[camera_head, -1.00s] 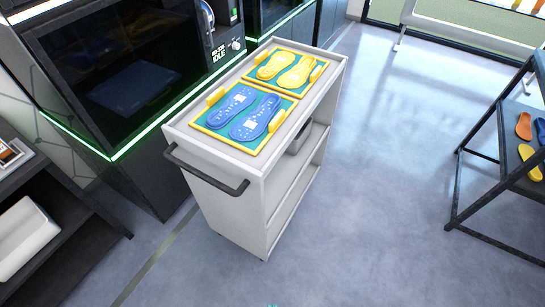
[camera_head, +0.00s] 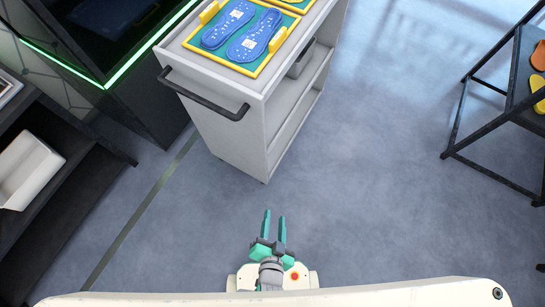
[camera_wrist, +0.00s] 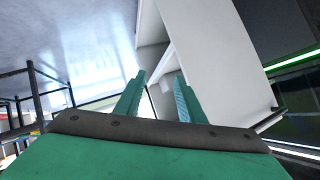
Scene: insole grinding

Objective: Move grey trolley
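The grey trolley (camera_head: 232,133) stands upright on the floor at upper centre in the head view. Its dark handle (camera_head: 204,97) sticks out from the near end. A yellow-rimmed tray with blue insoles (camera_head: 243,30) lies on its top, and part of a second tray shows behind it. My gripper (camera_head: 274,216) is at the lower centre, its two teal fingers apart and empty, short of the trolley and below the handle in the picture. In the wrist view the fingers (camera_wrist: 156,90) are apart in front of the trolley's pale side (camera_wrist: 215,60), not visibly touching it.
A dark machine with a green light strip (camera_head: 110,75) stands left of the trolley. A dark shelf with a white bin (camera_head: 28,168) is at far left. A black rack with insoles (camera_head: 500,125) stands at right. The floor (camera_head: 370,190) between trolley and rack is clear.

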